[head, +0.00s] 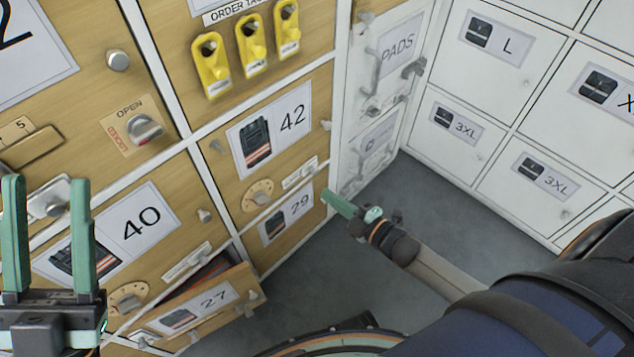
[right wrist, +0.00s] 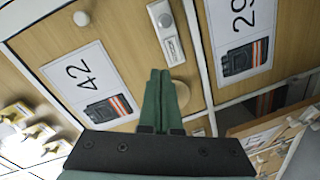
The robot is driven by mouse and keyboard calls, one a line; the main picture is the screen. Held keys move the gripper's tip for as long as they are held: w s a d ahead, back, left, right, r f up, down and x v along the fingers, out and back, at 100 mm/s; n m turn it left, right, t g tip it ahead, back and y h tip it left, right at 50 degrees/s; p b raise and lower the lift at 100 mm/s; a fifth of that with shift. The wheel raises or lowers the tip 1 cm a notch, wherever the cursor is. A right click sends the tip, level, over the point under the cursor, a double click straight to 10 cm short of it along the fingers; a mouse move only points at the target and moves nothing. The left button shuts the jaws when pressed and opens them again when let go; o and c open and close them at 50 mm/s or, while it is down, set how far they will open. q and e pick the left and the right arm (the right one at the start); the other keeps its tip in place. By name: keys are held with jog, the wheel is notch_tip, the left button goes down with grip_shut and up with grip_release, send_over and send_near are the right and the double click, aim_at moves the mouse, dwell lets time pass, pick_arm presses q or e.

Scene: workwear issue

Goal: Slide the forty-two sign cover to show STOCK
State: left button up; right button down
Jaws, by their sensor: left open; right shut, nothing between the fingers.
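The forty-two door (head: 312,92) carries a card marked 42 (head: 268,130), a round dial (head: 258,195) and a small pale sign strip (head: 299,173). My right gripper (head: 328,196) is shut and empty, right of the twenty-nine door. In the right wrist view its fingertips (right wrist: 160,74) appear just below the strip, partly covering the dial; I cannot tell the gap. My left gripper (head: 46,180) is open and empty at far left.
The twenty-seven door (head: 245,285) stands ajar at the bottom. Yellow tags (head: 250,45) hang above the forty-two door. A white cabinet marked PADS (head: 398,48) stands to the right, then white lockers (head: 520,100). Grey floor (head: 430,215) is open between them.

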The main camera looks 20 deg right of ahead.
pick_arm(q)
jog(key=shift+a+r+p, duration=0.1)
jog(key=shift+r+p, duration=0.2)
jog(key=shift+r, duration=0.35)
pick_arm(e)
jog(key=v, duration=0.3)
jog(key=shift+s+d, duration=0.15)
jog(key=shift+s, duration=0.05)
pick_arm(q)
jog(key=shift+f, duration=0.1)
